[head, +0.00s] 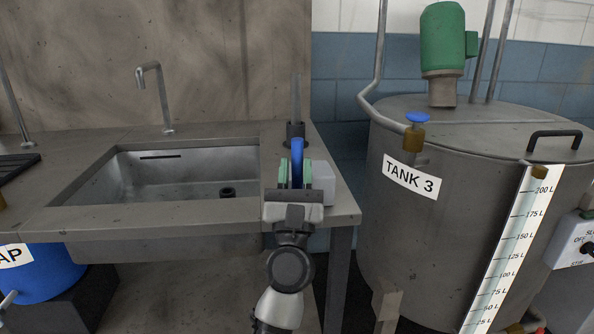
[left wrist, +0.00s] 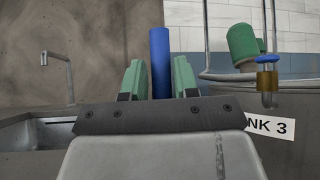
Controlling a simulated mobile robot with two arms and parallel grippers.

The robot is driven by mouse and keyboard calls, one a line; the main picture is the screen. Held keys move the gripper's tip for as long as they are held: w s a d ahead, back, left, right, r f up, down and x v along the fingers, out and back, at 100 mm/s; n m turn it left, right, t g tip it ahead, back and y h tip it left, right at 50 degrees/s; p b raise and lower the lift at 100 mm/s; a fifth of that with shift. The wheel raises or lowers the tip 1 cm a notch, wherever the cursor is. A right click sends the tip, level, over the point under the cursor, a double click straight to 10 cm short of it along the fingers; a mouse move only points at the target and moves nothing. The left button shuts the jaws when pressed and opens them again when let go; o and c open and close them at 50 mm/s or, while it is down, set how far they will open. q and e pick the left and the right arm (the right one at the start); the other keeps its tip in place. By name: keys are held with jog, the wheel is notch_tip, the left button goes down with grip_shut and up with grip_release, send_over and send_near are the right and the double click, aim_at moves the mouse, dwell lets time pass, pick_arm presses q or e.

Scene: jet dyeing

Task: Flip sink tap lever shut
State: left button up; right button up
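The steel sink (head: 178,178) is set in a counter at left. Its bent spout (head: 155,95) stands behind the basin, and shows in the left wrist view (left wrist: 70,75). My left gripper (head: 296,174) is over the counter right of the basin, its green fingers apart. An upright blue part (head: 297,150) shows between them, also in the left wrist view (left wrist: 161,62), with a narrow gap on the left side. It may be the tap lever, but its base is hidden, so I cannot tell. My right gripper is out of view.
A whitish box-like thing (head: 324,183) is close right of the gripper. A dark holder (head: 296,131) stands behind it. Tank 3 (head: 455,200) stands at right with a blue-handled brass valve (head: 415,132). A blue drum (head: 45,272) is below the counter at left.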

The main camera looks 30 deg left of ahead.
pick_arm(q)
jog(key=shift+s+f, duration=0.1)
jog(key=shift+s+d+f, duration=0.1)
jog(key=shift+s+f, duration=0.05)
jog(key=shift+f, duration=0.1)
jog(key=b+v, duration=0.1)
jog(key=v, duration=0.1)
jog(key=shift+s+f, duration=0.1)
jog(key=shift+f, duration=0.15)
jog(key=b, duration=0.3)
send_near(296, 171)
jog(key=shift+s+d+f, duration=0.15)
jog(key=shift+s+f, duration=0.1)
jog(key=shift+s, duration=0.15)
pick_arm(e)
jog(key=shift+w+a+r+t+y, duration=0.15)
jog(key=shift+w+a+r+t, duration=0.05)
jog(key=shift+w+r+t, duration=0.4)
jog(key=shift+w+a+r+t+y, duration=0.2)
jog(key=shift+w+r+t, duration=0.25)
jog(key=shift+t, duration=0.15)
